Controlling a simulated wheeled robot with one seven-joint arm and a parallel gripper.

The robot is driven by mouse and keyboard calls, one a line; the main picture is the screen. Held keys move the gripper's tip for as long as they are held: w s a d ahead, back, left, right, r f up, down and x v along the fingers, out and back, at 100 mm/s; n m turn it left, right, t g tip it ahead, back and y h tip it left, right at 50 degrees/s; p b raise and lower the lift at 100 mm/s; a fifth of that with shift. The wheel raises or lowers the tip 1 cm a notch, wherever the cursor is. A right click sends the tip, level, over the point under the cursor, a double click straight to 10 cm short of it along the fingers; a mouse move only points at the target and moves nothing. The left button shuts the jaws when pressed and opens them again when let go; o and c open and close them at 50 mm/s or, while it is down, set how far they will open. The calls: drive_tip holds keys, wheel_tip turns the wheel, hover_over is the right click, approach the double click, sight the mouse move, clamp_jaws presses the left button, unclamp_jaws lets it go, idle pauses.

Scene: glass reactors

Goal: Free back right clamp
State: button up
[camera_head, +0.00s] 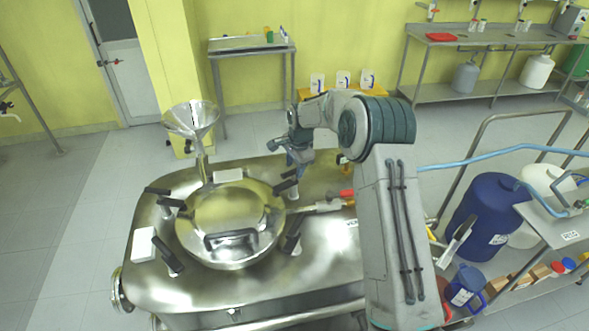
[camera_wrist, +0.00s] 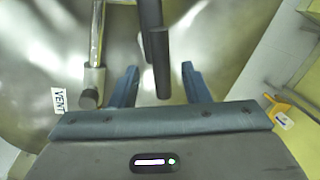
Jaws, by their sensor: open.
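The back right clamp (camera_head: 286,184) has a black handle and sits at the back right rim of the round steel lid (camera_head: 225,212). My gripper (camera_head: 298,168) is just above and behind this clamp in the head view. In the wrist view, my gripper (camera_wrist: 159,70) is open with one blue-grey finger on each side of a black handle (camera_wrist: 161,72). The handle's end reaches between the fingers, with visible gaps on both sides. A second black bar joins it at the top of the wrist view. The clamp's foot is hard to make out.
A steel pipe with a dark knob (camera_wrist: 88,97) stands left of my fingers, near a VENT label (camera_wrist: 59,99). Other black-handled clamps (camera_head: 172,258) ring the lid. A steel funnel (camera_head: 192,118) stands behind it. A valve pipe with red handle (camera_head: 340,194) is at right.

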sight(294, 170)
drive_tip(key=shift+w+a+f+p, duration=0.1)
drive_tip(key=shift+w+f+p, duration=0.05)
drive_tip(key=shift+f, duration=0.7)
drive_tip(key=shift+w+a+f+p, duration=0.1)
drive_tip(key=shift+w+f+p, duration=0.05)
drive_tip(key=shift+f, duration=0.7)
clamp_jaws()
